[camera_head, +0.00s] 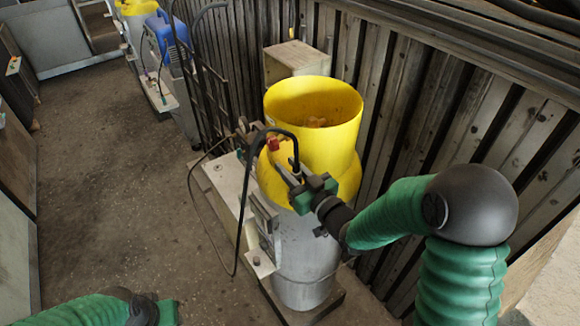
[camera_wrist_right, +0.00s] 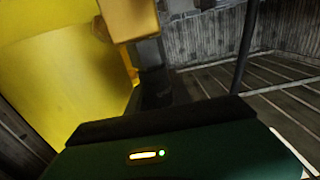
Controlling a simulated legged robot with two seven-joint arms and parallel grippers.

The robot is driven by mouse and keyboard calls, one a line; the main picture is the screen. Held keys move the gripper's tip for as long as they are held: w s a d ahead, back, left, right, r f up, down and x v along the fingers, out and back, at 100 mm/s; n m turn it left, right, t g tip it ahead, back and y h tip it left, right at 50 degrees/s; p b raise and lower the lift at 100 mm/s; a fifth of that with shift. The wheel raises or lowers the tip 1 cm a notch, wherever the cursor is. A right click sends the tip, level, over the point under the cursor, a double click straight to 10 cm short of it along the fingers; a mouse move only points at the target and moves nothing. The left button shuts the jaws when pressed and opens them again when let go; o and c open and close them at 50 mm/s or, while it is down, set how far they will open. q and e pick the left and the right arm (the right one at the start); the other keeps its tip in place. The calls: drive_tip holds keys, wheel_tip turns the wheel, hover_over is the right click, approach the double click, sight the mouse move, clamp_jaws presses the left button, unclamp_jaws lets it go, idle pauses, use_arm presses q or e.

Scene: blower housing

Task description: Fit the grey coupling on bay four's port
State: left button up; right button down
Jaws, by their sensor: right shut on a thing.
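My right gripper (camera_head: 296,172) is shut on the grey coupling, at the end of a black hose (camera_head: 262,138), beside the yellow blower housing (camera_head: 310,130). In the right wrist view a grey piece (camera_wrist_right: 152,62), apparently the coupling, stands in front of the gripper's dark edge, close to the yellow wall (camera_wrist_right: 60,75). The jaws hide most of the coupling in the head view. A small red part (camera_head: 273,144) sits just left of the gripper. I cannot tell which part is the port, or whether the coupling touches it.
The housing's grey lower cylinder (camera_head: 303,262) stands on a base, against a corrugated wall (camera_head: 420,110). A pale box (camera_head: 296,62) is behind it. The hose loops down on the left. Another unit with a blue container (camera_head: 168,32) stands farther back. The floor (camera_head: 110,190) at left is clear.

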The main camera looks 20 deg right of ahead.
drive_tip(key=c, duration=1.5)
unclamp_jaws()
drive_tip(key=shift+a, duration=0.15)
drive_tip(key=o, duration=0.4)
drive_tip(key=shift+s+a+r, duration=0.1)
drive_tip(key=shift+a+r, duration=0.05)
drive_tip(key=shift+a, duration=0.05)
use_arm(q)
drive_tip(key=shift+s+a, duration=0.1)
drive_tip(key=shift+a, duration=0.3)
use_arm(e)
drive_tip(key=shift+a, duration=0.1)
drive_tip(key=v, duration=0.6)
drive_tip(key=shift+d, duration=0.2)
drive_tip(key=s+r+p, duration=0.1)
drive_tip(key=p, duration=0.2)
drive_tip(key=shift+d+p, duration=0.15)
drive_tip(key=shift+p, duration=0.2)
use_arm(q)
drive_tip(key=w+p+v, duration=0.3)
drive_tip(key=p+v, duration=0.8)
drive_tip(key=v, duration=0.3)
drive_tip(key=shift+d+r+p, duration=0.3)
drive_tip(key=shift+r, duration=0.5)
use_arm(e)
approach(298, 179)
drive_tip(key=v, duration=0.2)
drive_tip(key=shift+s, duration=0.3)
